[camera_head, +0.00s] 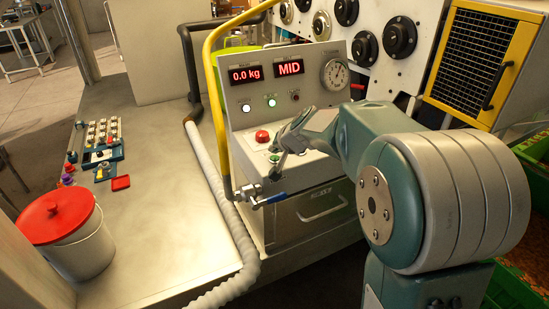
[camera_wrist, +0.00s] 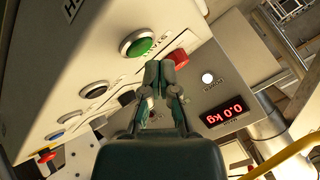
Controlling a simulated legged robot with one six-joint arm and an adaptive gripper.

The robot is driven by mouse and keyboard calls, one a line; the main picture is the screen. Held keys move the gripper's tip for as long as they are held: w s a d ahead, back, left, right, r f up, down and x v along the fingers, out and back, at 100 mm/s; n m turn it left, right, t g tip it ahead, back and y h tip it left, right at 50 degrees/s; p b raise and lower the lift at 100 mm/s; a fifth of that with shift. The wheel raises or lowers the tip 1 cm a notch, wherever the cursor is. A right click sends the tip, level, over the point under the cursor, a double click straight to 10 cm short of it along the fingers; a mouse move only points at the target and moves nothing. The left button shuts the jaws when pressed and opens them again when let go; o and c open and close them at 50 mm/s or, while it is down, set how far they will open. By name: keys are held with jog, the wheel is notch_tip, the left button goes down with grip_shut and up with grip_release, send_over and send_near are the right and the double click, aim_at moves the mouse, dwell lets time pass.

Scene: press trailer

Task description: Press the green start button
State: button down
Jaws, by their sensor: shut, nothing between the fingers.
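In the head view my gripper (camera_head: 276,150) points down at the console beside the green button. I cannot tell whether the tips touch the panel.
The red button (camera_head: 262,136) stands behind the green one. The console face carries displays (camera_head: 290,68) reading 0.0 kg and MID, and a round gauge (camera_head: 335,73). A yellow rail (camera_head: 216,110) and a blue-handled valve (camera_head: 268,199) are near its left side. A red-lidded bucket (camera_head: 62,230) stands on the bench.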

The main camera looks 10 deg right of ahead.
aim_at(275, 160)
jog(key=shift+r, duration=2.5)
jog(key=shift+s+r, duration=0.1)
jog(key=shift+s, duration=0.1)
jog(key=s+a+r+n+g, duration=0.2)
jog(key=s+n, duration=0.1)
jog(key=s, duration=1.6)
jog(key=s+d+f+n+h, duration=0.1)
jog(key=s+f, duration=0.1)
jog(key=s, duration=0.5)
jog(key=s+d+f+n+g+h, duration=0.1)
jog(key=s+f+h, duration=0.1)
jog(key=s, duration=0.6)
jog(key=shift+f, duration=0.5)
